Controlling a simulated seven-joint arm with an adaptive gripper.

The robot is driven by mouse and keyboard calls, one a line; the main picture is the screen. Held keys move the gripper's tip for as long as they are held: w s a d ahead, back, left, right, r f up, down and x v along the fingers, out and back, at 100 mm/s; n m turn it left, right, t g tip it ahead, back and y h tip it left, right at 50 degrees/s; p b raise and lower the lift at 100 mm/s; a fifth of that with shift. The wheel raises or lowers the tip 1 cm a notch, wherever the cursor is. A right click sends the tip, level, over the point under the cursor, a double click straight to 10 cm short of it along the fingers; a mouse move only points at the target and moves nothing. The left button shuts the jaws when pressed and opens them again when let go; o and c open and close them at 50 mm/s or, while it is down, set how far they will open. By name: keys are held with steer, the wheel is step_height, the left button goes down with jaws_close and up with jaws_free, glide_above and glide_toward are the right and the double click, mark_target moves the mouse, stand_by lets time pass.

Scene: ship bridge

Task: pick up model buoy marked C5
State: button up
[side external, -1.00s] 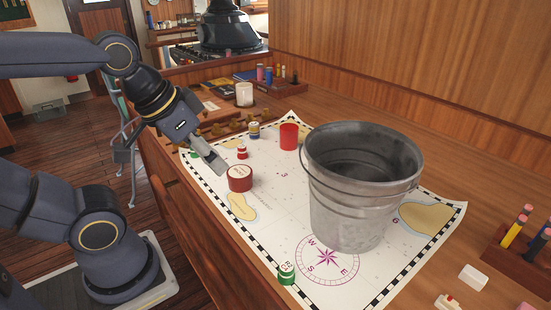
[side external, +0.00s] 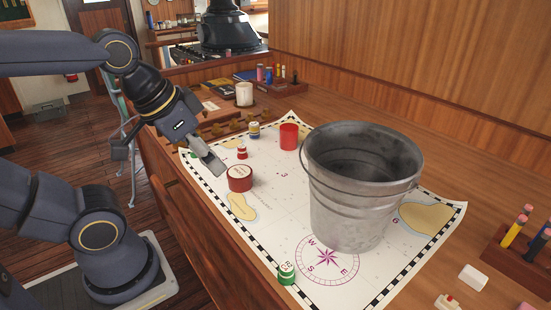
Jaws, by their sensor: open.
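A small green buoy (side external: 286,273) with a pale marked top stands on the chart at the front, left of the bucket; its marking is too small to read surely. Part of another green object (side external: 194,154) shows at the chart's left edge. I cannot tell which is marked C5. My gripper (side external: 168,162) is open and empty, its fingers spread wide above the chart's left edge, with one fingertip close to a dark red round tin (side external: 240,178).
A large metal bucket (side external: 360,205) stands on the chart (side external: 285,210) at right. A red cylinder (side external: 289,136) is behind it to the left. A white mug (side external: 244,94) and pen holders stand at the back; another pen holder (side external: 518,255) and erasers lie at right.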

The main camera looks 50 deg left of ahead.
steer(key=w+r+m, duration=0.1)
steer(key=w+r, duration=0.3)
steer(key=r, duration=0.1)
steer(key=w+a+r, duration=0.4)
steer(key=w+a, duration=0.3)
steer(key=w, duration=0.3)
steer(key=n+g, duration=0.4)
glide_above(242, 146)
steer(key=f, duration=2.2)
steer(key=shift+s+f, duration=0.25)
steer(key=shift+s, duration=0.15)
steer(key=shift+w+f, duration=0.15)
steer(key=shift+f, duration=1.35)
steer(key=shift+w+f, duration=0.15)
steer(key=shift+f, duration=1.3)
steer(key=c, duration=0.9)
steer(key=shift+c, duration=0.2)
